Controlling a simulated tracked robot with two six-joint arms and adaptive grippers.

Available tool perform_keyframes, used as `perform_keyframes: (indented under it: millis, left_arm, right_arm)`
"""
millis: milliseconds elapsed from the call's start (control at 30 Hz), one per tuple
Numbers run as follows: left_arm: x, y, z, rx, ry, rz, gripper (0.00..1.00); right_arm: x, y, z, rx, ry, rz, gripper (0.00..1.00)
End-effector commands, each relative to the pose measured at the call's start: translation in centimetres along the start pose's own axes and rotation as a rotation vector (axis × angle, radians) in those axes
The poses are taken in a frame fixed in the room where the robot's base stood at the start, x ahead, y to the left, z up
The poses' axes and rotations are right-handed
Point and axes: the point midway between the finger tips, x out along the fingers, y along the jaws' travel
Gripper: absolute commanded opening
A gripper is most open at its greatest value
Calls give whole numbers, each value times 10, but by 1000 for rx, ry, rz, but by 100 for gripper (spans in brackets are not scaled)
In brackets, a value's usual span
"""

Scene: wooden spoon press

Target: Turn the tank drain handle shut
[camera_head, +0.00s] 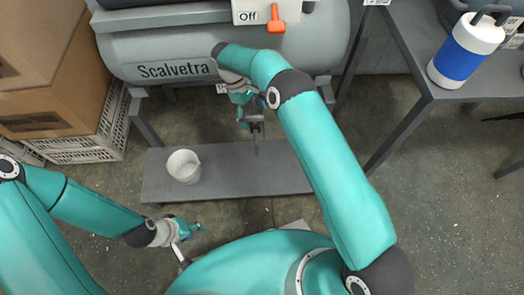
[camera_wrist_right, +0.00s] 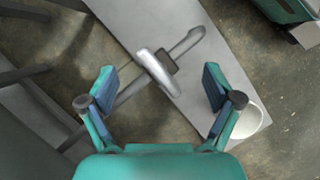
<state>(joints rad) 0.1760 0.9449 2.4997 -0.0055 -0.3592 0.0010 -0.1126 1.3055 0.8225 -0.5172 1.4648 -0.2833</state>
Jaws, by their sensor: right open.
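The grey tank (camera_head: 140,50) marked "Scalvetra" lies across the back in the head view. In the right wrist view its drain pipe (camera_wrist_right: 190,42) runs diagonally, with a pale metal drain handle (camera_wrist_right: 153,64) lying across it. My right gripper (camera_wrist_right: 158,80) is open, with one finger on each side of the handle and apparently clear of it. In the head view my right gripper (camera_head: 250,118) is below the tank and partly hides the drain. My left gripper (camera_head: 190,230) is low at the left, away from the tank; its finger opening is unclear.
A white bucket (camera_head: 184,167) stands on a low grey bench (camera_head: 225,180) below the tank; its rim shows in the wrist view (camera_wrist_right: 250,122). Cardboard boxes (camera_head: 60,75) and crates are at left. A grey table (camera_head: 410,60) with a blue-and-white canister (camera_head: 462,55) is at right.

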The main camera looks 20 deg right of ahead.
Motion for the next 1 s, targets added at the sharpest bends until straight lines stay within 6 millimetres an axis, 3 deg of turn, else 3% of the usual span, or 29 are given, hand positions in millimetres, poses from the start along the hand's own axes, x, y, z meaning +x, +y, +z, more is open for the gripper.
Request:
perform_keyframes:
  millis: [367, 1000]
  left_arm:
    - [-39, 14, 0, 0, 0, 0, 40]
    - [-57, 21, 0, 0, 0, 0, 40]
  right_arm:
    - [-9, -4, 4, -632, 2, 262, 90]
    - [-131, -34, 12, -610, 4, 256, 90]
